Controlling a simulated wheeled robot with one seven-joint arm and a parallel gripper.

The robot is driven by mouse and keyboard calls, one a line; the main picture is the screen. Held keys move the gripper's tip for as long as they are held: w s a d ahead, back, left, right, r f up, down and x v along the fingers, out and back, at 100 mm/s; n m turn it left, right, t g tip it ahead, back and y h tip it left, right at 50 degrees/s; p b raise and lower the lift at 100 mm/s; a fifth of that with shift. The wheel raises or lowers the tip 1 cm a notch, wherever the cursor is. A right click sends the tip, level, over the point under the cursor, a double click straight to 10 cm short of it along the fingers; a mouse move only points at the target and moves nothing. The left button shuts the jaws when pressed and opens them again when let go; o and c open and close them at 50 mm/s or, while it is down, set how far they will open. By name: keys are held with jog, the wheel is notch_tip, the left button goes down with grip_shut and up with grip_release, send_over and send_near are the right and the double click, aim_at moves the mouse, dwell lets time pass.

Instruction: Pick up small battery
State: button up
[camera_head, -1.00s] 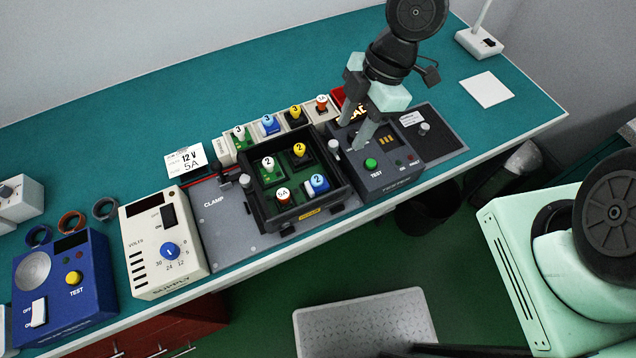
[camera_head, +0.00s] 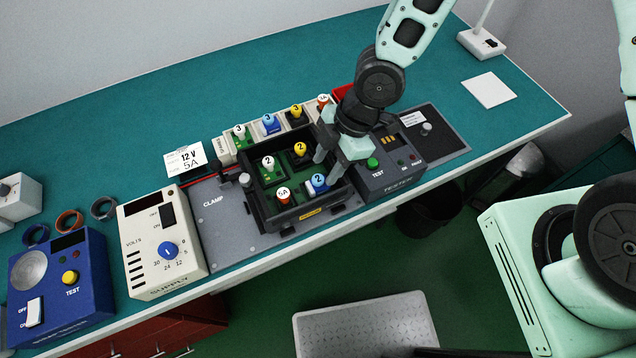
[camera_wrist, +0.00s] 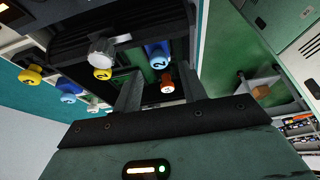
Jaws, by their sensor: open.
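I cannot pick out a small battery for certain in either view. My gripper (camera_head: 327,166) is open and empty, its fingers over the right side of a black open tray (camera_head: 262,213). Close to the fingertips in the tray is a blue-topped module marked 2 (camera_head: 317,184); it shows between the fingers in the wrist view (camera_wrist: 157,54). An orange-topped module marked 5A (camera_head: 283,196) is beside it, also between the fingers in the wrist view (camera_wrist: 167,87). White-topped (camera_head: 268,162) and yellow-topped (camera_head: 300,149) modules marked 2 sit in the tray's back half.
A row of modules (camera_head: 269,123) stands behind the tray. A dark tester (camera_head: 400,182) stands right of it, partly behind my arm. A cream supply (camera_head: 163,243) and a blue tester (camera_head: 62,285) stand left. The back of the teal bench (camera_head: 200,95) is clear.

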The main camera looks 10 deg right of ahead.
aim_at(319, 178)
jog(key=shift+p+x, duration=0.75)
jog(key=shift+x, duration=2.1)
jog(key=shift+w, duration=0.1)
jog(key=c, duration=0.8)
